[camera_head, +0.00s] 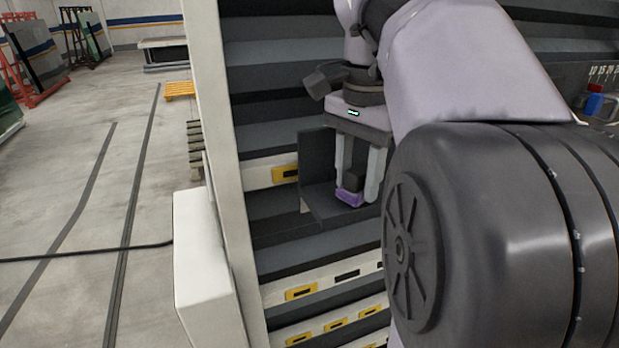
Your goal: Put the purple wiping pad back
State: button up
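The purple wiping pad (349,198) is in the middle of the head view, with a dark block-shaped handle (355,178) on top. My gripper (356,188) points down, with one pale finger on each side of this handle. The fingers appear shut on it. The pad is at a dark angled holder (318,172), which has an upright back plate and a ledge. The pad's purple face is low, over or on the ledge; I cannot tell whether it touches. My fingers hide part of the pad and handle.
Dark horizontal slats of the washer (275,110) lie behind the holder, with yellow-marked pale strips (300,292) below. A white frame post (215,130) and white box (200,250) stand at left. My arm blocks the right side.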

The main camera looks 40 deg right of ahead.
aim_at(358, 166)
jog(key=shift+w+d+f+p, duration=0.2)
jog(key=shift+w+d+p, duration=0.15)
jog(key=shift+w, duration=0.15)
jog(key=shift+c, duration=0.7)
jog(key=shift+s+a+f, duration=0.1)
jog(key=shift+s+a, duration=0.05)
jog(key=shift+s, duration=0.15)
jog(key=o, duration=1.1)
jog(key=shift+s, duration=0.1)
jog(key=shift+o, duration=1.1)
jog(key=shift+w, duration=0.3)
notch_tip(358, 166, up, 12)
jog(key=p, duration=0.6)
jog(key=shift+s+r+p, duration=0.15)
jog(key=shift+r+p, duration=0.1)
jog(key=shift+p, duration=0.1)
